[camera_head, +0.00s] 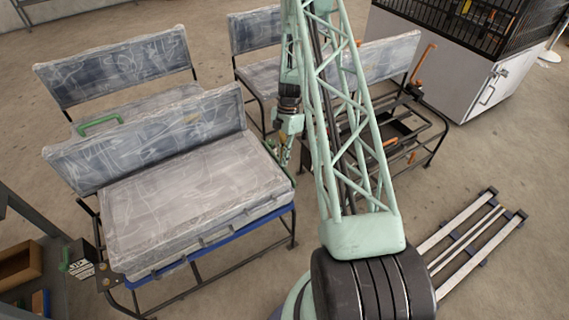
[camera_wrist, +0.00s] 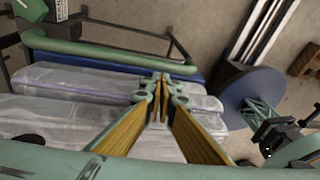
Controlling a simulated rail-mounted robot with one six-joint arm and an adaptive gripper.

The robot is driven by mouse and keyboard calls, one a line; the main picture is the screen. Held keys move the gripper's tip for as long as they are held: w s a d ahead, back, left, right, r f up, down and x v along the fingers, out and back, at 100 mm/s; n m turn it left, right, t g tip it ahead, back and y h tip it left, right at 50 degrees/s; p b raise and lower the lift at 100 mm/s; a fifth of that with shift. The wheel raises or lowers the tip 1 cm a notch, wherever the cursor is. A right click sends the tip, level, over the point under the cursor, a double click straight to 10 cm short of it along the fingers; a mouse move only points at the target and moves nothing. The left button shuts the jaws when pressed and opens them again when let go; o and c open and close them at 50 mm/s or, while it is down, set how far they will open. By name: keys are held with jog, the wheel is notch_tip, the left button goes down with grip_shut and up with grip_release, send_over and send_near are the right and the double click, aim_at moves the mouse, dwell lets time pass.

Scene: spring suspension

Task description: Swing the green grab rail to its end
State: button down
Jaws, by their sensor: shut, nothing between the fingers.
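In the head view my gripper (camera_head: 284,155) hangs by the bench's right end, partly hidden by my arm.
The wrapped seat cushion (camera_head: 190,190) rests on a blue-edged frame (camera_head: 175,265). Other benches stand behind. A bench frame with orange handles (camera_head: 425,62) is at right, near a grey cabinet (camera_head: 470,80). Metal rails (camera_head: 465,240) lie at lower right. Some floor is clear.

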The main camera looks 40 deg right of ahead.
jog(key=s+d+r+p, duration=0.1)
jog(key=s+r, duration=0.2)
jog(key=r, duration=0.7)
jog(key=shift+s+r+p, duration=0.15)
jog(key=shift+p, duration=0.25)
jog(key=shift+r, duration=0.1)
